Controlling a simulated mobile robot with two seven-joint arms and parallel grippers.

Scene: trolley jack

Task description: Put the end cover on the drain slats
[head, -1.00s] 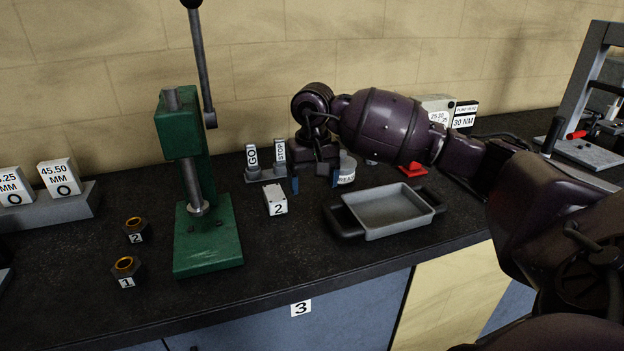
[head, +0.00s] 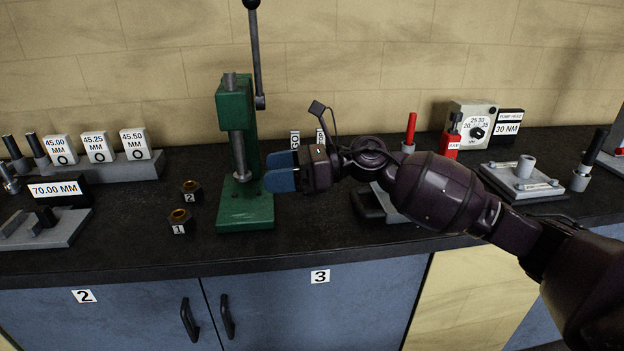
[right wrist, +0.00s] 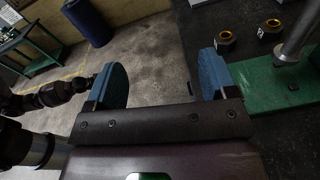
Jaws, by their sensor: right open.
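I can make out nothing in these views that is clearly an end cover or drain slats. My right gripper (head: 280,171) is open in the head view, its blue fingers pointing left in front of the green press (head: 235,105). In the right wrist view the same gripper (right wrist: 163,80) has its two blue fingers wide apart with nothing between them. The green press base (right wrist: 265,85) shows just beyond the right finger. My left gripper cannot be made out.
Two dark hex pieces marked 1 (head: 181,227) and 2 (head: 191,190) stand left of the press. Farther left are size blocks (head: 98,147) and a 70.00 MM fixture (head: 50,225). A grey tray (head: 385,200) is partly hidden behind my right arm. The bench front is clear.

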